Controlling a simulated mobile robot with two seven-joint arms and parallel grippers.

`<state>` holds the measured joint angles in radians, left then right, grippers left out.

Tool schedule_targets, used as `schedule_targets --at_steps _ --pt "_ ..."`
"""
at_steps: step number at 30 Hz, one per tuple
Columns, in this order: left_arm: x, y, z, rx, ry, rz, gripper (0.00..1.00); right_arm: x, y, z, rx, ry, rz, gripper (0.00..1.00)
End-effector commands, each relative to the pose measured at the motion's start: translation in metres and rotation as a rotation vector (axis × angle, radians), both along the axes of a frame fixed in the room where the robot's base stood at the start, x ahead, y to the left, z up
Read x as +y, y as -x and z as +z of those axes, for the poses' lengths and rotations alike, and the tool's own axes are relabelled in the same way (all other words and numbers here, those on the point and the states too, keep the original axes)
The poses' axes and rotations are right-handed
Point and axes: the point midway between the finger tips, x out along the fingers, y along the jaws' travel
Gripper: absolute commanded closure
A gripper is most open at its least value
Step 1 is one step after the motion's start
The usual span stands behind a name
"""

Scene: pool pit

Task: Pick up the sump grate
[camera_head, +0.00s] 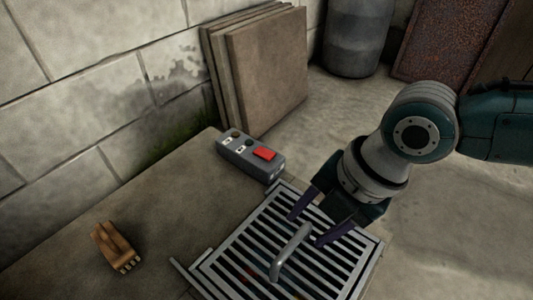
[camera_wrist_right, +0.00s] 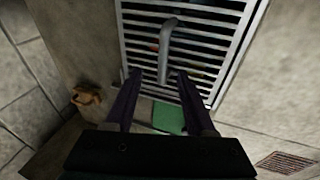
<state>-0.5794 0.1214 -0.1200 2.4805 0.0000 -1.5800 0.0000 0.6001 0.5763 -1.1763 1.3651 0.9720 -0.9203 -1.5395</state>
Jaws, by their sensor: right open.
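The sump grate (camera_head: 222,262) is a grey metal grid of parallel bars at the lower middle of the head view. A raised bar handle (camera_head: 291,251) stands at its middle. In the wrist view the grate (camera_wrist_right: 236,40) fills the upper middle, and its handle (camera_wrist_right: 166,45) runs towards my fingers. My right gripper (camera_head: 306,229) is open and empty over the grate, close to the handle. In the wrist view the fingertips (camera_wrist_right: 158,74) lie either side of the handle's lower end; contact cannot be told. My left gripper is not in view.
A grey control box (camera_head: 248,158) with a red button lies beyond the grate. A brown object (camera_head: 117,246), perhaps a glove, lies left. Slabs (camera_head: 265,75) lean on the wall. A grey drum (camera_head: 357,35) stands behind. A green patch (camera_wrist_right: 168,118) shows below the grate.

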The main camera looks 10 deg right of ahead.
Motion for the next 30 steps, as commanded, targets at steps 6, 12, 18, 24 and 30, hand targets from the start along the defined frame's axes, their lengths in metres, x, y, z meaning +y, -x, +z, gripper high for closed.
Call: schedule_targets --at_steps 6,12,18,24,30 --pt "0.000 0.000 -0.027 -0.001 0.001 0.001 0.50 0.008 -0.004 -0.031 0.000 0.000 0.000 0.45" --pt "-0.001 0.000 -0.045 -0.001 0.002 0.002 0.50 0.011 -0.004 -0.050 0.001 -0.001 -0.001 0.45" --pt "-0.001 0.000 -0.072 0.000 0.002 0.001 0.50 0.018 -0.008 -0.078 0.000 -0.001 -0.001 0.45" --pt "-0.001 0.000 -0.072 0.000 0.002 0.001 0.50 0.020 -0.009 -0.078 0.000 0.000 -0.001 0.45" --pt "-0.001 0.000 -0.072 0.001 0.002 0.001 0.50 0.020 -0.008 -0.078 0.000 0.000 -0.001 0.59"
